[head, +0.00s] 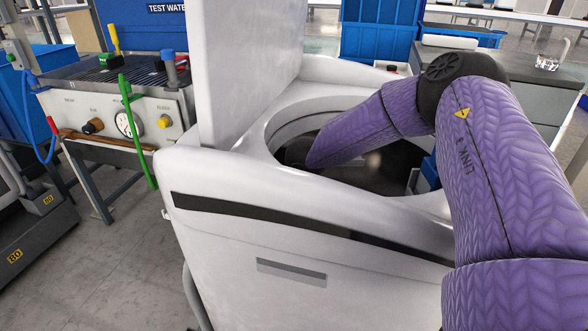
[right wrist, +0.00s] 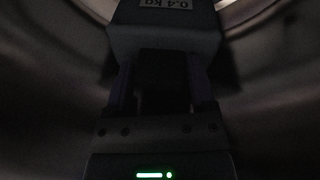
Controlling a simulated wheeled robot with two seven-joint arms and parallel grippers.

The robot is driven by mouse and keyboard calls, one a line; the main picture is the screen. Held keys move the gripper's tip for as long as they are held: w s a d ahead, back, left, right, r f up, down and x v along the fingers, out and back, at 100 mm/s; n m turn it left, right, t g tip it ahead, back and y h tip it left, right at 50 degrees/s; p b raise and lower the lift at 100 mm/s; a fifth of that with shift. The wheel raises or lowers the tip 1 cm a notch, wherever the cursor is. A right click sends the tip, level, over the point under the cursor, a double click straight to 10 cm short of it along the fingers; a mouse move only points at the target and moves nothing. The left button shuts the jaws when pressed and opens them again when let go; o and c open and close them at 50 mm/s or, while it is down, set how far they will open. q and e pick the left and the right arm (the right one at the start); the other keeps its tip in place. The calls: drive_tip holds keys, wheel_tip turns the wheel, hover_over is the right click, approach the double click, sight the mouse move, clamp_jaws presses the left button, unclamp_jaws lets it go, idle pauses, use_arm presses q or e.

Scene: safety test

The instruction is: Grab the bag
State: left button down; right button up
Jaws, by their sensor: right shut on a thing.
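In the right wrist view, a dark bag or block (right wrist: 165,35) with a pale label reading "0.4 kg" is at the far end of my right gripper (right wrist: 163,85). The gripper's fingers are shut on it. The picture is dark, so the exact contact is hard to see. Curved metal walls surround the bag and gripper. In the head view, my purple right arm reaches down into the round opening of a white top-loading machine (head: 300,235). The bag and right gripper are hidden inside there. My left gripper is in neither view.
The machine's raised lid (head: 245,65) stands left of the opening. A control panel (head: 125,120) with dials, valves and a green handle is at the left. A grey counter (head: 515,75) is behind right, and blue bins (head: 378,30) stand behind. Clear floor (head: 90,265) lies at front left.

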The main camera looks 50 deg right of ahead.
clamp_jaws()
